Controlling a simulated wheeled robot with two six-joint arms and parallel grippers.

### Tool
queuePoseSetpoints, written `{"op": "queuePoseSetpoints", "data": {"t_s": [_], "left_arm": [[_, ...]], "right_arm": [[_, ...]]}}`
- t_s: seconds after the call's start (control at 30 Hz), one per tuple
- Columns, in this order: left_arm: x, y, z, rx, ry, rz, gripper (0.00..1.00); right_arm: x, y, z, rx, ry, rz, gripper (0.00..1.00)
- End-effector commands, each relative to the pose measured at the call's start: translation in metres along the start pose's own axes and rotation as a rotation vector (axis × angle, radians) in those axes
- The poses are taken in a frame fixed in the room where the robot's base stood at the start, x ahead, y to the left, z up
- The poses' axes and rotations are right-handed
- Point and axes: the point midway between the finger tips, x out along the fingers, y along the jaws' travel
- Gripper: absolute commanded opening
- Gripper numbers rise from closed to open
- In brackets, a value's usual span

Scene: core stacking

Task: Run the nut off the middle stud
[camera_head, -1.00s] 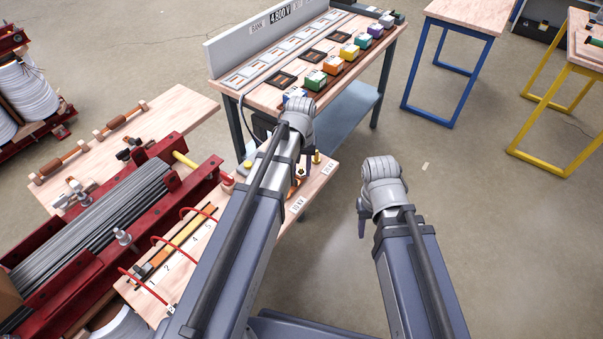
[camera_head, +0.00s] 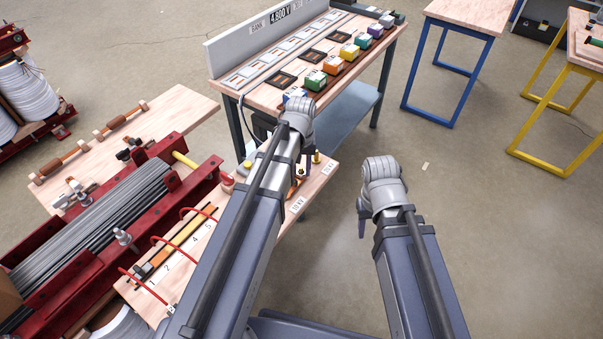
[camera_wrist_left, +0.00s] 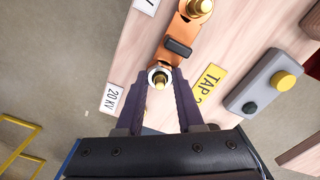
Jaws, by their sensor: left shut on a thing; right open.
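In the left wrist view, a brass-coloured stud carries a silver nut (camera_wrist_left: 158,78) at the near end of a copper link (camera_wrist_left: 187,30). The fingers of my left gripper (camera_wrist_left: 158,88) are closed on the nut from both sides. A second stud (camera_wrist_left: 199,7) stands at the link's far end, at the top edge. A dark grip (camera_wrist_left: 178,47) sits on the link between them.
A "20 KV" label (camera_wrist_left: 112,100) and a yellow "TAP" label (camera_wrist_left: 211,82) flank the stud. A grey button box (camera_wrist_left: 263,84) lies to the right. Red leads (camera_head: 170,243) and a red-framed core (camera_head: 95,218) stand left of my left arm.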

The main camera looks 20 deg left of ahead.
Motion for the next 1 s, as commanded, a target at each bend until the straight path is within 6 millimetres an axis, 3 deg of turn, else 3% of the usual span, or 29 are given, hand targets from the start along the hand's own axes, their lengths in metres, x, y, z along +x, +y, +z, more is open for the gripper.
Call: {"op": "queuePoseSetpoints", "data": {"t_s": [0.3, 0.7, 1.0], "left_arm": [[0.0000, 0.0000, 0.0000, -0.336, 0.000, 0.000, 0.00], [0.0000, 0.0000, 0.0000, -0.393, 0.000, 0.000, 0.00], [0.0000, 0.0000, 0.0001, -0.717, 0.000, 0.000, 0.00]], "right_arm": [[0.0000, 0.0000, 0.0000, 0.000, 0.000, 0.000, 0.50], [0.0000, 0.0000, 0.0000, 0.000, 0.000, 0.000, 0.50], [0.0000, 0.0000, 0.0000, 0.000, 0.000, 0.000, 0.50]]}}
